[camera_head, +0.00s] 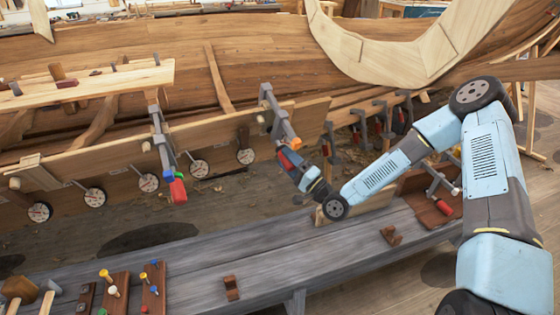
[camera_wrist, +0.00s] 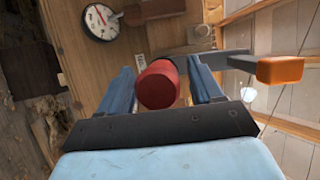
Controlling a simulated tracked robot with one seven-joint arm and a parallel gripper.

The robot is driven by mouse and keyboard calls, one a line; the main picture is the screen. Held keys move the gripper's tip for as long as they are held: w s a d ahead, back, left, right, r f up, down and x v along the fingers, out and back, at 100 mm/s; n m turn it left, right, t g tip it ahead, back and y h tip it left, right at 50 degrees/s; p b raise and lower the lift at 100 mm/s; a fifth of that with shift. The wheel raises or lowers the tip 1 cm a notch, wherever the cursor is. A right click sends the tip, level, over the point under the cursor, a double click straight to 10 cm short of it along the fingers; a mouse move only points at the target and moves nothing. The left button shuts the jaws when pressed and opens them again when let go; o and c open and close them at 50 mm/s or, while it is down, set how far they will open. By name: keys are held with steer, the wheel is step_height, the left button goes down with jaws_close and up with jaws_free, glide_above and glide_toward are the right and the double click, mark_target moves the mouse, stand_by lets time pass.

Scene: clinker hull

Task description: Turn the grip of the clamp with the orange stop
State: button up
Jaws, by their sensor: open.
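The clamp (camera_head: 268,98) with the orange stop (camera_head: 296,143) hangs on the plank edge at the middle of the head view. Its orange stop (camera_wrist: 280,70) shows at the right of the wrist view. Its red grip (camera_wrist: 158,86) stands between my two blue fingers in the wrist view, with the round end towards the camera. My gripper (camera_head: 290,164) is at the grip from below right in the head view. In the wrist view my gripper (camera_wrist: 160,68) is open, with a finger on each side of the grip. Slim gaps seem to show; contact is hard to tell.
Another clamp (camera_head: 158,125) with a green stop and red grip hangs to the left. Several dials (camera_head: 148,182) line the plank; one dial (camera_wrist: 101,21) is close in the wrist view. A grey bench (camera_head: 260,255) with tools lies below. More clamps (camera_head: 383,115) hang right.

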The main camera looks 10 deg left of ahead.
steer(key=v, duration=1.3)
steer(key=shift+d, duration=0.35)
steer(key=shift+f, duration=0.1)
stand_by(0.7)
